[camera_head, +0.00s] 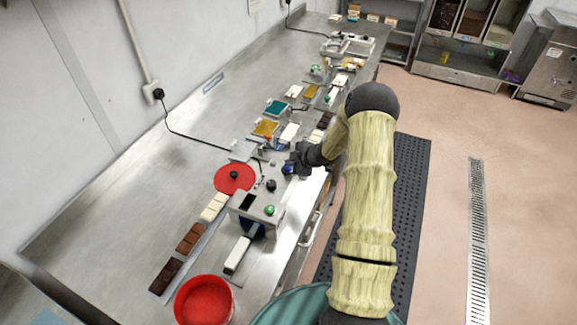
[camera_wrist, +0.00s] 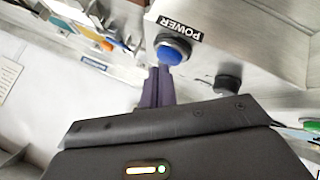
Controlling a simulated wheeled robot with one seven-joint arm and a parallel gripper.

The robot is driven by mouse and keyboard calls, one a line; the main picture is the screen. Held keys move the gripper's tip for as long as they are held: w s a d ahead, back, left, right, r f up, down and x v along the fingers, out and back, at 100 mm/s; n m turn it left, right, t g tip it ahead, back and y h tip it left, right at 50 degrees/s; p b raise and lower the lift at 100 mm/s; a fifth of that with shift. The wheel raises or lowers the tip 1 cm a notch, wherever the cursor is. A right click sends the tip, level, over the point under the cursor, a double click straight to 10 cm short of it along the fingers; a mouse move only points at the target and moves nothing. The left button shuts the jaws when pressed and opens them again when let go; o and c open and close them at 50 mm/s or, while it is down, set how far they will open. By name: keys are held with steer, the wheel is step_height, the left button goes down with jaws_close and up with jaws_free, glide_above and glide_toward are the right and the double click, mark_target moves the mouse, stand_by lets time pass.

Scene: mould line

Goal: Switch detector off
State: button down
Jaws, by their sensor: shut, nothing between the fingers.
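The detector (camera_head: 241,201) is a grey metal box on the steel bench, with a green button (camera_head: 270,210) and a black knob (camera_head: 271,185) on it. In the wrist view its metal panel (camera_wrist: 235,40) carries a POWER label and a round blue button (camera_wrist: 172,50). A black knob (camera_wrist: 228,84) and part of a green button (camera_wrist: 311,123) sit further right. My gripper (camera_head: 293,165) is at the detector's far right end in the head view. In the wrist view my gripper (camera_wrist: 160,72) is shut, its dark fingertips just below the blue button. I cannot tell whether they touch it.
A red disc (camera_head: 235,177) lies left of the detector, and a red tub (camera_head: 204,300) stands in front. Chocolate bars (camera_head: 190,239) lie in a row at the left. Moulds and trays (camera_head: 276,108) fill the bench beyond. The floor (camera_head: 450,140) at the right is open.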

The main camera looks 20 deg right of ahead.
mark_target(290, 168)
steer(key=shift+r, duration=0.1)
steer(key=shift+r+p, duration=2.65)
steer(key=shift+r, duration=0.25)
steer(key=shift+a+r, duration=0.15)
steer(key=shift+r, duration=0.1)
steer(key=s+a+r+m+g+h+b, duration=0.1)
steer(key=s+a+r+m+h+b, duration=0.15)
steer(key=s+r+m, duration=0.2)
steer(key=s+a+r+m+g+h+b, duration=0.1)
steer(key=s+a+r+m+h+b, duration=0.15)
steer(key=s+b, duration=0.2)
steer(key=s+a+m+g+b, duration=0.1)
steer(key=s+a+m+b, duration=0.1)
steer(key=s, duration=0.9)
steer(key=s+a+m+g+y+b, duration=0.1)
steer(key=s+a+m, duration=0.4)
steer(key=s, duration=0.6)
steer(key=shift+a+r+g+b, duration=0.45)
steer(key=shift+a+g+b, duration=0.2)
steer(key=shift+a+g, duration=0.2)
